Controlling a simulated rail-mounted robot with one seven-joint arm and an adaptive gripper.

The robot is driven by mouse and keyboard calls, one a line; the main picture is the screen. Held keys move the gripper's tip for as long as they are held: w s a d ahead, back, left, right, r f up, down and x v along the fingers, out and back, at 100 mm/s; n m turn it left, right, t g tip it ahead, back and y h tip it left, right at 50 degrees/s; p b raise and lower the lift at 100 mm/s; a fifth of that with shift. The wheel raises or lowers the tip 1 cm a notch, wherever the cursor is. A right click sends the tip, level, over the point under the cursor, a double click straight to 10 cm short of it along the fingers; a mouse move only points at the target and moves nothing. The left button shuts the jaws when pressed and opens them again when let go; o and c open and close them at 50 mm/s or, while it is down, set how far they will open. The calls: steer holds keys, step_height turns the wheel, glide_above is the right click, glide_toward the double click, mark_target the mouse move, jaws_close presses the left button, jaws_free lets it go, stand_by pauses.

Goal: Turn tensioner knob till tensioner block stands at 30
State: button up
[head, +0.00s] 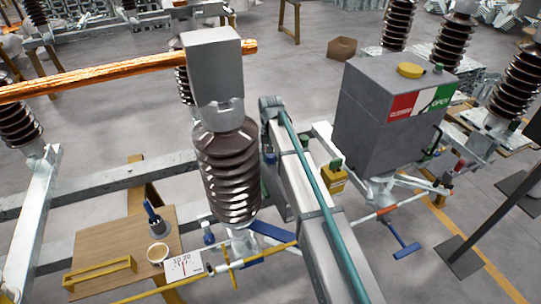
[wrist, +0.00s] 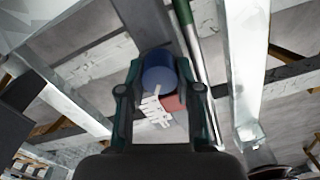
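In the wrist view my gripper (wrist: 158,62) has a finger on each side of a blue round knob-like part (wrist: 158,75). The fingertips are close to its sides; I cannot tell if they touch it. A red block (wrist: 173,103) and a white comb-like scale (wrist: 156,110) lie just below the blue part, between the fingers. No numbers are readable on that scale. I cannot make out my gripper in the head view. There, a white card (head: 184,267) with "10 20" and a red pointer is at the lower left; I cannot tell if it belongs to the tensioner.
A brown ribbed insulator (head: 228,170) stands mid-view beside a long beam with a teal rod (head: 325,195). A grey cabinet (head: 385,120) with a red and green label is on the right. A wooden board (head: 115,240) holds a cup (head: 158,252). Metal beams surround the gripper.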

jaws_close()
steer(key=shift+m+b, duration=0.35)
steer(key=shift+m, duration=0.45)
steer(key=o, duration=0.7)
jaws_free()
step_height(320, 180, up, 12)
